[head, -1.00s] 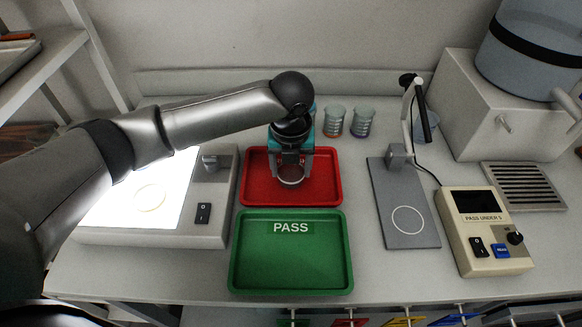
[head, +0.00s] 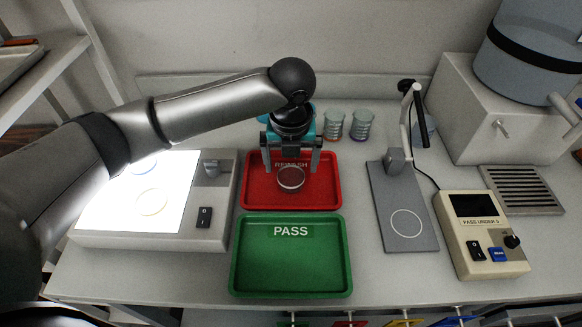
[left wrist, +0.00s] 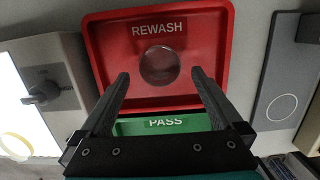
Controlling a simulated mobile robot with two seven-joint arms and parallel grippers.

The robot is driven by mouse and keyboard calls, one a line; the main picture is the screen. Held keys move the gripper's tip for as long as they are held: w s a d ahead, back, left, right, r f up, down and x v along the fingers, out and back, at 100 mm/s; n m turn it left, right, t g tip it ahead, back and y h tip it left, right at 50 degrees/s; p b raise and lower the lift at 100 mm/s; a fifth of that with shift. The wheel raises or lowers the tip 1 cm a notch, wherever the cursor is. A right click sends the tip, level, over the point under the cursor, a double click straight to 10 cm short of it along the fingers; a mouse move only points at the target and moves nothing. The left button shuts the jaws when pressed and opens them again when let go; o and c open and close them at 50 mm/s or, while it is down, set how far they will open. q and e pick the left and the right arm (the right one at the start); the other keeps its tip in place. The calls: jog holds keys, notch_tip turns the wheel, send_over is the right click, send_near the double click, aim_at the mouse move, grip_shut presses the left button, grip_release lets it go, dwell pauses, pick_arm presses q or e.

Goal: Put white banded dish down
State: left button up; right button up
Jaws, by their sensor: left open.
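The white banded dish (head: 291,179) is a round, shallow, clear dish with a pale rim. It rests in the red tray marked REWASH (head: 328,197). In the left wrist view the dish (left wrist: 159,66) lies near the middle of the red tray (left wrist: 215,45), just below the lettering. My left gripper (head: 291,168) is open and empty above the red tray. Its fingers (left wrist: 160,82) stand wide apart, clear of the dish. My right gripper is not in view.
A green PASS tray (head: 290,265) sits in front of the red one. A lit light box (head: 215,225) is at left, with a ring-shaped dish (head: 152,202) on it. A grey stand (head: 405,240), a meter (head: 485,245) and glass beakers (head: 361,126) are at right and behind.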

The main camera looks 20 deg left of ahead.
aim_at(291, 182)
pick_arm(q)
notch_tip(291, 182, up, 8)
jog(key=s+p, duration=0.1)
jog(key=shift+d+r+p, duration=0.15)
jog(key=shift+r+p, duration=0.05)
jog(key=shift+p, duration=0.1)
jog(key=shift+s, duration=0.1)
